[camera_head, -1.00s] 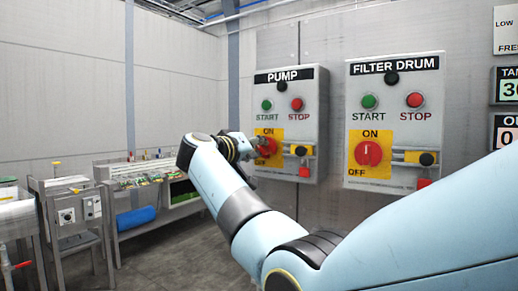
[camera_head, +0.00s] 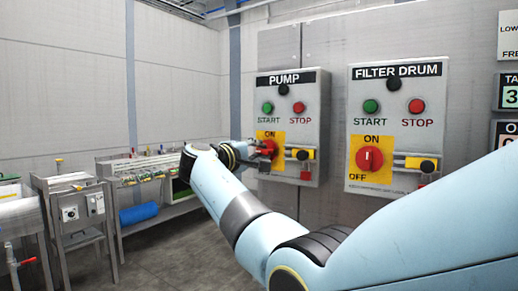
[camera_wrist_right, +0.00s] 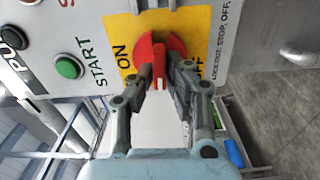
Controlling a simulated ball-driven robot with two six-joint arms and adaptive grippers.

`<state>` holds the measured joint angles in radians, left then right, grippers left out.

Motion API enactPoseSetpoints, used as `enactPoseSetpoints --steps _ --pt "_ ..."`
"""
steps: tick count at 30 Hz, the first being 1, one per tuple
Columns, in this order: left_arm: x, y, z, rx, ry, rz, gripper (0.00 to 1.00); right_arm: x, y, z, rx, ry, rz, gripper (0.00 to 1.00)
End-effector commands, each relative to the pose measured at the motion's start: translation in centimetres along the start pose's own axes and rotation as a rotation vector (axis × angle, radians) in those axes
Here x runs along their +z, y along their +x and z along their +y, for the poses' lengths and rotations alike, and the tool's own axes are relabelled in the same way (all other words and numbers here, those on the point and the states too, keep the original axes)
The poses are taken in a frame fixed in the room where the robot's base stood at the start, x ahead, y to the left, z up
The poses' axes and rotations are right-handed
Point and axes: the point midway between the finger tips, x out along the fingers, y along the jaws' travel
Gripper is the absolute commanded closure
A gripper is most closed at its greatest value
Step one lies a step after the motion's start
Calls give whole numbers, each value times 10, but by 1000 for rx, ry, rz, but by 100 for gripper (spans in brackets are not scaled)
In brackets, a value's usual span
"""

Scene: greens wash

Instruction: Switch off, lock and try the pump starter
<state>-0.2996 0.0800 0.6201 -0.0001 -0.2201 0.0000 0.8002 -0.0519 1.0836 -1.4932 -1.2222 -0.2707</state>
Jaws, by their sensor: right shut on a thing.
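The pump starter (camera_head: 312,118) is a grey wall box with a green START button (camera_head: 267,107) and a red STOP button (camera_head: 298,107). Its red rotary switch (camera_wrist_right: 150,48) sits on a yellow plate marked ON and OFF. My right gripper (camera_wrist_right: 165,80) is shut on the switch's handle. In the wrist view the white-marked handle end points down, between the ON and OFF words. The head view shows the switch (camera_head: 270,147) partly covered by the gripper. A yellow and black fitting (camera_head: 300,155) and a small red piece (camera_head: 306,174) are right of it. My left gripper is out of view.
The filter drum starter (camera_head: 397,125) hangs just to the right, its switch (camera_head: 369,158) pointing at ON. Display panels (camera_head: 509,92) are at the right edge. Metal benches (camera_head: 150,185) stand at the left, with a blue roll (camera_head: 139,214) below. Grey floor lies between.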

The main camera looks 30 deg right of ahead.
Motion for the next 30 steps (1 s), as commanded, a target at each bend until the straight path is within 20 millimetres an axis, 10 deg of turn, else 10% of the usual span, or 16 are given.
enactPoseSetpoints --steps 21,25,30 --pt "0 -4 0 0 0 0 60 -1 0 -1 0 -74 4 100" --pt "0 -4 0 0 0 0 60 -1 0 -1 0 -73 3 71" --pt "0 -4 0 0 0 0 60 0 0 -1 0 -73 2 65"
